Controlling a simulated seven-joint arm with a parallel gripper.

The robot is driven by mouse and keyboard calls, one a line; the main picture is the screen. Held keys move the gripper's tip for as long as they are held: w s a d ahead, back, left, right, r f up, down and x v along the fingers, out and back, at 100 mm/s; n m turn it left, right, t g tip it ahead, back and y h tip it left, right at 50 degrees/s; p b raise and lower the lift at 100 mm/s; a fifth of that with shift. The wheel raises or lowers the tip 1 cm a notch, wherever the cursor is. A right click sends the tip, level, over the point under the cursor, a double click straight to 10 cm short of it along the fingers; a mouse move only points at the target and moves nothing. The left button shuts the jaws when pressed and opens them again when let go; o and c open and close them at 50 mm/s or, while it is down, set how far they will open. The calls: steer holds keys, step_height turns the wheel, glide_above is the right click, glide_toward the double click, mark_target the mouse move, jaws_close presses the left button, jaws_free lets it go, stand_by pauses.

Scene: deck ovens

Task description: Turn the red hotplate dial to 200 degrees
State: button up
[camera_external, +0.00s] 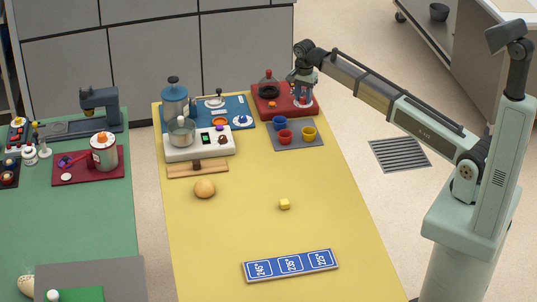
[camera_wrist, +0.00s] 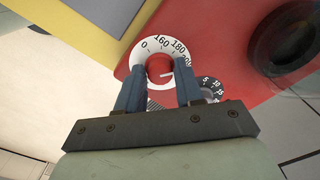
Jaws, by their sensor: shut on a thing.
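The red hotplate (camera_external: 262,92) stands at the far right end of the yellow table, with my gripper (camera_external: 302,93) lowered over its right part. In the wrist view, my gripper (camera_wrist: 160,78) has its two blue fingers on either side of the red dial (camera_wrist: 158,66), shut on it. A white scale ring (camera_wrist: 150,46) around the dial reads 0, 160, 180 and the start of a number like 200, partly hidden by the right finger. A short white mark on the dial points right, toward that finger; its exact reading is unclear.
A smaller dark dial (camera_wrist: 212,84) marked 5, 10, 15 sits close to the right finger. A dark round plate (camera_wrist: 292,38) lies on the hotplate. Blue, red and yellow cups (camera_external: 308,132) stand on a grey mat in front. The table's middle is mostly clear.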

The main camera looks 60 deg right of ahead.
mark_target(303, 98)
stand_by(0.4)
steer(key=o, duration=1)
step_height(303, 98, up, 14)
steer(key=shift+f, duration=0.1)
stand_by(0.5)
